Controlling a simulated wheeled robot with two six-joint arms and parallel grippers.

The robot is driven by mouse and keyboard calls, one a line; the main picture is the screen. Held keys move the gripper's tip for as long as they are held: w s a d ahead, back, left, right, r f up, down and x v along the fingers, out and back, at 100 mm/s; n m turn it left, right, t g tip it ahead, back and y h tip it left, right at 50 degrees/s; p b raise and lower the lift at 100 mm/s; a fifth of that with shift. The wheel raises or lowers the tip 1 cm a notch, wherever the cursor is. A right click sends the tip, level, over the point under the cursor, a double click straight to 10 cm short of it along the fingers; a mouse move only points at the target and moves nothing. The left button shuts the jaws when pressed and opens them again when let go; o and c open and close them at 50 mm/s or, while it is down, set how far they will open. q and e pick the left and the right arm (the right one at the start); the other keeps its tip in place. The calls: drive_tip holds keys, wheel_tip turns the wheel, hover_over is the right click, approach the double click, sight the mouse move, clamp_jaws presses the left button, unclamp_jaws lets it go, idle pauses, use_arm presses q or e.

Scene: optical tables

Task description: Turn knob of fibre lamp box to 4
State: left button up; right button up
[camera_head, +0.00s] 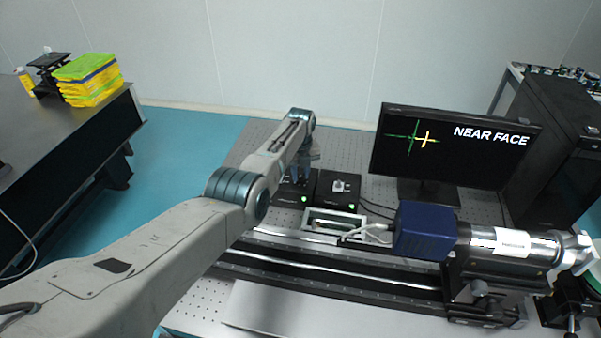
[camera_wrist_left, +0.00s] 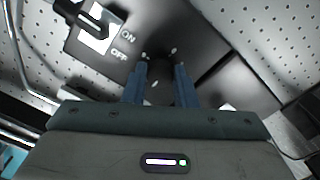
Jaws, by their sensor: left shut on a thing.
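The left black box (camera_head: 290,197) stands on the perforated table and has a green light at its front. My left gripper (camera_head: 301,172) points down over this box. In the left wrist view, my left gripper (camera_wrist_left: 160,70) has its two blue fingers closed on a small dark knob on a black box top. The knob is mostly hidden between the fingers. Small pale dial marks show around the fingertips, too blurred to read. A large switch (camera_wrist_left: 97,35) with ON and OFF lettering is beside the fingers. My right gripper is not in view.
A second black box (camera_head: 335,190) with a switch on top stands close on the right. A monitor (camera_head: 450,150) reads NEAR FACE. A blue camera (camera_head: 425,230) with a silver tube sits on a rail (camera_head: 330,265) in front. A small open frame (camera_head: 335,222) lies before the boxes.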

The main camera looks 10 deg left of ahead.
sight(301, 175)
use_arm(q)
drive_tip(key=o, duration=1)
drive_tip(key=shift+r, duration=0.1)
drive_tip(key=shift+r, duration=0.2)
wheel_tip(301, 175, up, 10)
drive_tip(key=b, duration=0.2)
drive_tip(key=shift+r, duration=0.2)
